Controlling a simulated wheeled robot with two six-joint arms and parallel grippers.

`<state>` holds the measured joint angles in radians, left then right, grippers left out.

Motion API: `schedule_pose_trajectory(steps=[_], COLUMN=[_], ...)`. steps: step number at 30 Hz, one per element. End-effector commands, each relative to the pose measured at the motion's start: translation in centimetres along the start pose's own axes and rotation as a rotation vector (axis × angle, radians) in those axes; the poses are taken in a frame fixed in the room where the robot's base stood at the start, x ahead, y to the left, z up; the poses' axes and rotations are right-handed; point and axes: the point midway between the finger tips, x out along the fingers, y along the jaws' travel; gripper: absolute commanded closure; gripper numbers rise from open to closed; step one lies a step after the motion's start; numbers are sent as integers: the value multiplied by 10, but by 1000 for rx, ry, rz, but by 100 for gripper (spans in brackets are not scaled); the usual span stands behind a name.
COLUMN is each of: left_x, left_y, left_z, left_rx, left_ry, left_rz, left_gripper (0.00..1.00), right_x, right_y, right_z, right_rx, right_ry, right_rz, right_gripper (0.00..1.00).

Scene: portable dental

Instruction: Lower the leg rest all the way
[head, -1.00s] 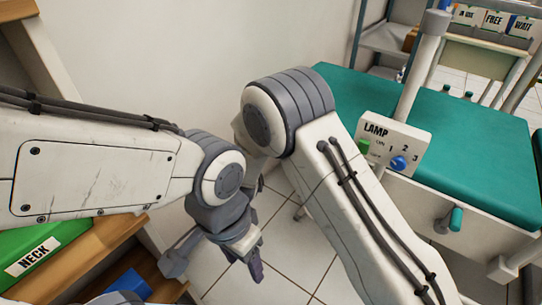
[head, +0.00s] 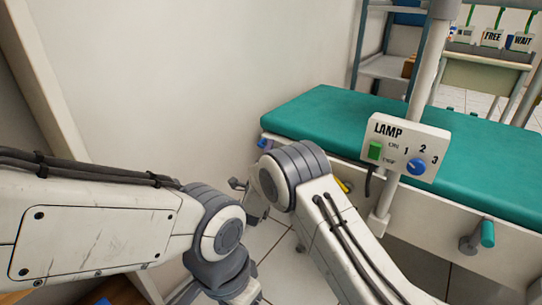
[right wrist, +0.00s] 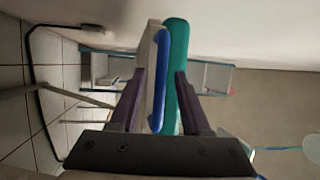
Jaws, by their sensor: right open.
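The couch with its teal pad (head: 330,115) runs along the wall in the head view. A small blue part (head: 264,141) shows at its left end. In the right wrist view the end of a teal pad (right wrist: 174,60) and a white panel stand edge-on, with a long blue bar (right wrist: 160,85) along them. My right gripper (right wrist: 159,72) is open, its two purple fingers apart on either side of the bar and pad edge; contact cannot be told. In the head view my right arm's elbow hides most of that gripper. My left gripper is out of frame.
A lamp box (head: 404,148) with a green switch and blue knob stands on a white post by the couch. A teal-ended crank (head: 487,234) sticks out from the couch side. A trolley (head: 480,75) with labelled holders stands at the back right. Tiled floor shows below.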

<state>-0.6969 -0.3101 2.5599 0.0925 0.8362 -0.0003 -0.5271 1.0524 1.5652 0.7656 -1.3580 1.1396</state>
Motion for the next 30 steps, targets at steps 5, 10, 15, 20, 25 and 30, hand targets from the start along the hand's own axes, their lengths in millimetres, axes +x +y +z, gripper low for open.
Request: schedule_pose_trajectory(steps=[5, 10, 15, 20, 25, 30], left_x=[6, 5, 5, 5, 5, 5], left_y=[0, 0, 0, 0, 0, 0], left_z=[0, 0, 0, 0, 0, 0], left_rx=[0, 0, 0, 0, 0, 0], left_ry=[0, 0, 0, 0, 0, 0], left_rz=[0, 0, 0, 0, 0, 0], left_gripper=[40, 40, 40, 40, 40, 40], right_x=[11, 12, 12, 12, 12, 11], right_y=[0, -1, -1, 0, 0, 0], right_z=[0, 0, 0, 1, 1, 1], right_rx=[-1, -2, -2, -2, -2, -2], right_ry=[-1, -2, -2, -2, -2, -2], right_rz=[-1, 0, 0, 0, 0, 0], right_gripper=[53, 53, 83, 100, 100, 100])
